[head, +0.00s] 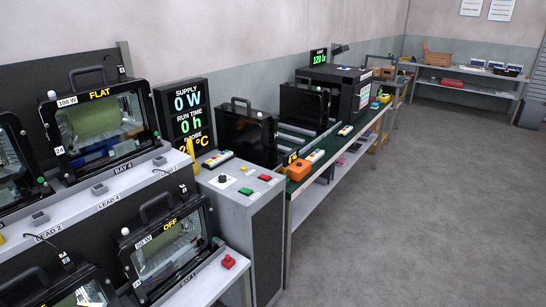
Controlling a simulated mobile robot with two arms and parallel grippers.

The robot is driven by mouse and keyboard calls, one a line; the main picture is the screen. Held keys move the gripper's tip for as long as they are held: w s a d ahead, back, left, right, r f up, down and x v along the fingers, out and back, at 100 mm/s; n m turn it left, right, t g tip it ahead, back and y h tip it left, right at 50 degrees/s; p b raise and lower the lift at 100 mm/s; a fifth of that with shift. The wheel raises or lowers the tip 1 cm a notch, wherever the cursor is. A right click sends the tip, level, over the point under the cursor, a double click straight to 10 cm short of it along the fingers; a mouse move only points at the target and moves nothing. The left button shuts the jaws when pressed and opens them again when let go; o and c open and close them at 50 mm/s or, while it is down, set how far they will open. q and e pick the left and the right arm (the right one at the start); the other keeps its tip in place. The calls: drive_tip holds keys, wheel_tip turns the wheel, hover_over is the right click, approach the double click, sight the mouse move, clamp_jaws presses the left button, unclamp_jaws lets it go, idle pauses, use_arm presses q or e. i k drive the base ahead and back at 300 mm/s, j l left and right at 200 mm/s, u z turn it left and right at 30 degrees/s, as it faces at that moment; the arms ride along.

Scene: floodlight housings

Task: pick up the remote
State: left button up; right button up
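Several small handheld-looking things could be the remote, and I cannot tell for sure which one is. A pale strip with coloured buttons (218,158) lies at the back of the grey control cabinet. A similar pale strip (315,156) lies on the green-topped bench (325,145). Another pale one (346,130) lies farther along that bench. All are small at this distance. Neither of my grippers shows in the head view.
The grey control cabinet (268,240) carries a knob, a green button and red buttons. Floodlights (100,123) stand on racks at left. Open grey floor (420,210) fills the right.

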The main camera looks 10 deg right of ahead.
sight(210, 163)
drive_tip(key=i+l, duration=0.45)
drive_tip(key=i+l+u, duration=0.1)
drive_tip(key=i+l, duration=0.4)
drive_tip(key=l, duration=0.15)
